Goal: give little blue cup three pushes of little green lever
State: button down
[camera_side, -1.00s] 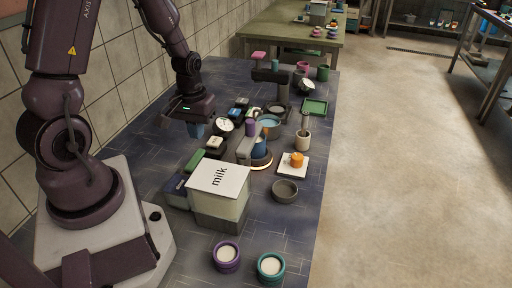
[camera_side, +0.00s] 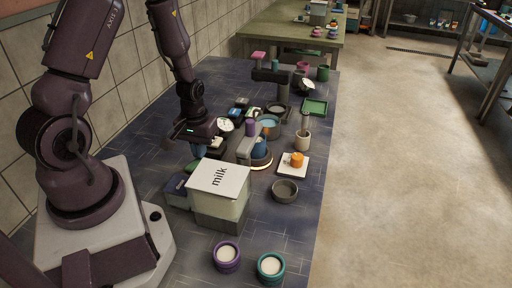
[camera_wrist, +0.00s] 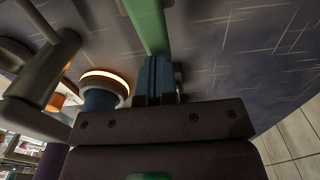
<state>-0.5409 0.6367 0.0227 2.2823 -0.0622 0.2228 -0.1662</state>
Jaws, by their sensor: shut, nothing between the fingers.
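The little green lever (camera_wrist: 147,24) is a green bar at the top of the wrist view. My gripper (camera_wrist: 160,62) has its blue fingers shut, with nothing between them, at the near end of the lever. I cannot tell whether they touch it. In the side view my gripper (camera_side: 197,150) is low behind the milk box (camera_side: 220,178), and the lever is mostly hidden there. The little blue cup (camera_side: 259,147) stands on a lit round base under the grey spout arm. The cup also shows in the wrist view (camera_wrist: 100,100), beside the lit ring.
A purple cup (camera_side: 226,257) and a teal cup (camera_side: 270,267), both with white contents, stand at the front. A grey bowl (camera_side: 285,191) and a white plate (camera_side: 285,166) with an orange item lie right of the milk box. Round dials and small items crowd behind.

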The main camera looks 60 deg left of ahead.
jog(key=shift+r, duration=0.1)
dwell(0.3)
jog(key=shift+r, duration=1.3)
jog(key=shift+f, duration=0.1)
jog(key=shift+f, duration=1.25)
jog(key=shift+r, duration=1.35)
